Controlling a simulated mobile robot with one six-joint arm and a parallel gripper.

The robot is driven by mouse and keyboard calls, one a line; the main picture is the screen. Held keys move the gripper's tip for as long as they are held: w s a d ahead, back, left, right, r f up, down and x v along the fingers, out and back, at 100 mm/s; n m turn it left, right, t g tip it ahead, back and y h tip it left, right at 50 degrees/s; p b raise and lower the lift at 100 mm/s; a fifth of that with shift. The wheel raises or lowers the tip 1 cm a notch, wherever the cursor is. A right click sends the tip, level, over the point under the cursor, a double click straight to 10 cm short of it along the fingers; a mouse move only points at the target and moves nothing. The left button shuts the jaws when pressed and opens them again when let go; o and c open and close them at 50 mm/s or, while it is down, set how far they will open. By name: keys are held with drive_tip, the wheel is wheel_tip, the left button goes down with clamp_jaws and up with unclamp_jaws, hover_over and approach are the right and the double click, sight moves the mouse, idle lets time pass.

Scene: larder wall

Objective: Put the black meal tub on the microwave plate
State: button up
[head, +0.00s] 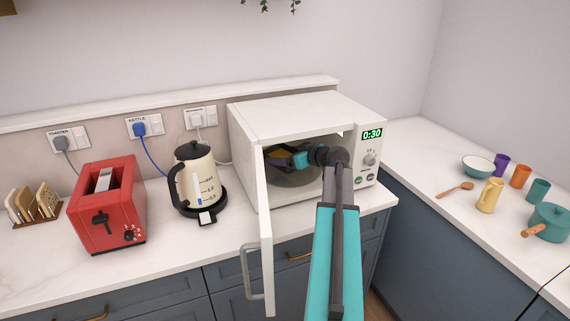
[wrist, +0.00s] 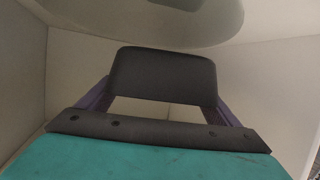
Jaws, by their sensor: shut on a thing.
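The black meal tub (wrist: 162,75) is between the two purple fingers of my gripper (wrist: 162,98) in the wrist view. My gripper is shut on it. In the head view my gripper (head: 290,157) reaches through the open front of the white microwave (head: 290,115). The tub (head: 272,151) shows there only as a small dark shape with something yellow-orange in it, partly hidden by my gripper. The round microwave plate (head: 297,179) lies below it, and shows as a grey disc at the top of the wrist view (wrist: 150,22). I cannot tell whether tub and plate touch.
The microwave door (head: 265,240) stands open on the left, close to my arm. A cream kettle (head: 198,180), a red toaster (head: 108,207) and a toast rack (head: 34,205) stand further left. Cups, a bowl (head: 478,166) and a teal pot (head: 548,222) are on the right counter.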

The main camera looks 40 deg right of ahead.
drive_tip(key=shift+f+p, duration=0.6)
drive_tip(key=shift+f, duration=0.75)
drive_tip(key=shift+w+d+f+p, duration=0.1)
drive_tip(key=shift+w+f+p, duration=0.05)
drive_tip(key=shift+f+p, duration=0.35)
drive_tip(key=shift+f+b, duration=0.2)
drive_tip(key=shift+b, duration=0.15)
drive_tip(key=o, duration=1.3)
drive_tip(key=shift+r, duration=0.15)
drive_tip(key=b+v, duration=0.2)
drive_tip(key=v, duration=1)
drive_tip(key=shift+b, duration=0.35)
